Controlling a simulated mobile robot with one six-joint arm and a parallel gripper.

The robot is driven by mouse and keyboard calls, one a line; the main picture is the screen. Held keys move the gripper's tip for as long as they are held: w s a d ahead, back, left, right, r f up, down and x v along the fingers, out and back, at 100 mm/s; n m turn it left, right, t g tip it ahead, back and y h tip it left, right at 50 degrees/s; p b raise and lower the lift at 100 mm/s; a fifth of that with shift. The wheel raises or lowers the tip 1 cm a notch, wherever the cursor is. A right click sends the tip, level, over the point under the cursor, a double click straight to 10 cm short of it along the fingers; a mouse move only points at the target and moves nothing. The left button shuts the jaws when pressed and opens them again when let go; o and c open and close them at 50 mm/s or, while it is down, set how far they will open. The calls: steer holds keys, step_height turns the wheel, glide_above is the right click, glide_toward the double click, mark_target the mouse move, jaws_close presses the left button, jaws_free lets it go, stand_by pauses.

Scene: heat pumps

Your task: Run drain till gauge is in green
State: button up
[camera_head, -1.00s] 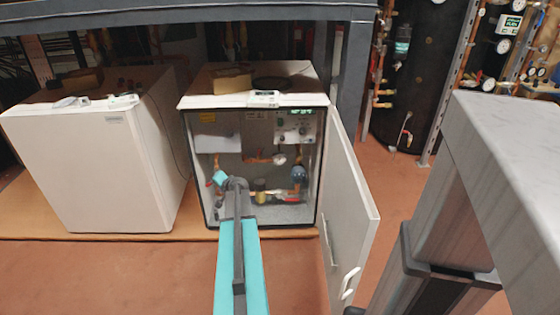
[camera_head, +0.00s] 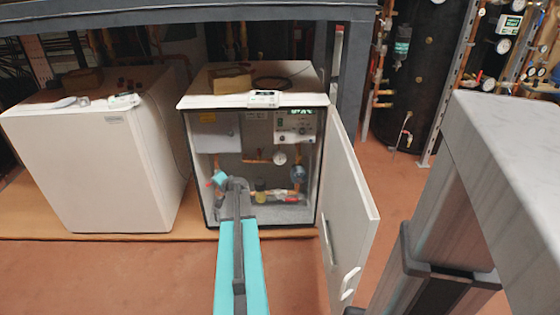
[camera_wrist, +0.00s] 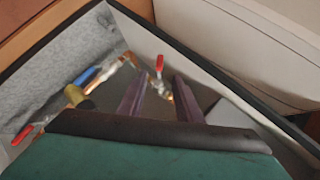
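The open heat pump cabinet (camera_head: 212,216) stands in front of me, with copper pipes and valves inside. A small round white gauge (camera_head: 279,157) is on its pipework; its needle and any green zone are too small to read. My gripper (camera_wrist: 160,84) is inside the cabinet's left part, its two fingers apart. A red valve handle (camera_wrist: 159,63) shows between and just beyond the fingertips; contact cannot be told. Another red handle (camera_wrist: 22,135) and a blue handle (camera_wrist: 86,76) are to the left in the wrist view. My arm hides the fingers in the head view.
The cabinet door (camera_head: 350,205) is swung open to the right. A closed white unit (camera_head: 95,160) stands close on the left. A grey table (camera_head: 515,130) is at the right, and a dark overhead beam (camera_head: 180,14) crosses above. Floor (camera_head: 110,270) in front is clear.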

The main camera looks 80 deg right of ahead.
steer(key=s+d+r+m+g+h+b, duration=0.2)
steer(key=s+d+r+m+g+h, duration=0.15)
steer(key=d+h, duration=0.35)
steer(key=w+a+f+g+b, duration=0.1)
steer(key=w+a+f+b, duration=0.2)
steer(key=w+a+f, duration=0.5)
steer(key=shift+w+a+f+m+h, duration=0.35)
steer(key=shift+w+a, duration=0.3)
steer(key=shift+w, duration=0.3)
steer(key=shift+d+f, duration=0.1)
steer(key=b+x, duration=0.4)
steer(key=x, duration=0.9)
steer(key=shift+d+f, duration=0.15)
steer(key=shift+d, duration=0.1)
steer(key=shift+w, duration=0.15)
